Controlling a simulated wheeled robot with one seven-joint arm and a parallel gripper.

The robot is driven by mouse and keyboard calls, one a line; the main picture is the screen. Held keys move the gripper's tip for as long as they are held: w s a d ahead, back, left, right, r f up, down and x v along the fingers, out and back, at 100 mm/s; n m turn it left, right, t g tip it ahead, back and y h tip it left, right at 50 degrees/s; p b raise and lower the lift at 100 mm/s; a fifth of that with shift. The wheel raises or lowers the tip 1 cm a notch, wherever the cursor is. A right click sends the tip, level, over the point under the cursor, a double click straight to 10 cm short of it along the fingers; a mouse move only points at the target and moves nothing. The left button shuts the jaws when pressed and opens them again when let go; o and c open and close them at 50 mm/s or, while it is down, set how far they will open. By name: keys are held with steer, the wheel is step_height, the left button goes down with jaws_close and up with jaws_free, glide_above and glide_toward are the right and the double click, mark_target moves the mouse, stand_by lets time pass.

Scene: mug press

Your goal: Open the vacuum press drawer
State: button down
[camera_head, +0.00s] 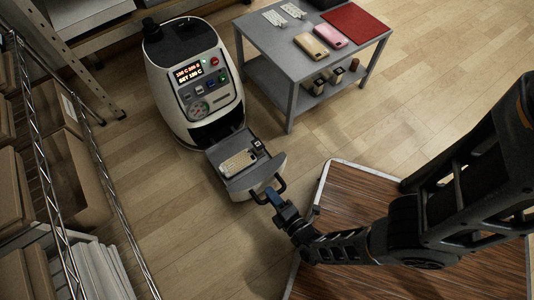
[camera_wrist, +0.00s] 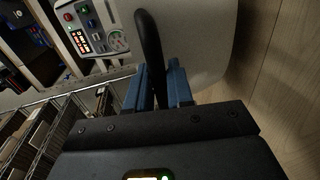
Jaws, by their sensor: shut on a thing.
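The vacuum press (camera_head: 198,88) is a white and dark machine standing on the floor, with a lit red display and several buttons. Its drawer (camera_head: 262,172) is out at the front, with a light patterned case (camera_head: 238,162) lying in it. The black drawer handle (camera_head: 277,188) is at the drawer's front. My gripper (camera_head: 275,200) is shut on the handle. In the wrist view the blue fingers (camera_wrist: 159,88) are around the black handle bar (camera_wrist: 149,45), with the pale drawer front (camera_wrist: 190,40) behind it. The drawer's inside is hidden in the wrist view.
A grey table (camera_head: 280,48) with phone cases and a red mat (camera_head: 352,22) stands at the back right. A wire shelf (camera_head: 85,160) with boxes runs along the left. A wood-topped surface (camera_head: 350,200) lies under my arm. Floor is clear between.

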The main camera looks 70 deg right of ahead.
steer(key=shift+s+a, duration=0.15)
steer(key=shift+s, duration=0.1)
steer(key=c, duration=1.2)
jaws_free()
steer(key=shift+o, duration=0.2)
steer(key=v, duration=0.7)
steer(key=shift+s+a+p, duration=0.25)
steer(key=shift+s+p, duration=0.05)
steer(key=shift+p, duration=0.1)
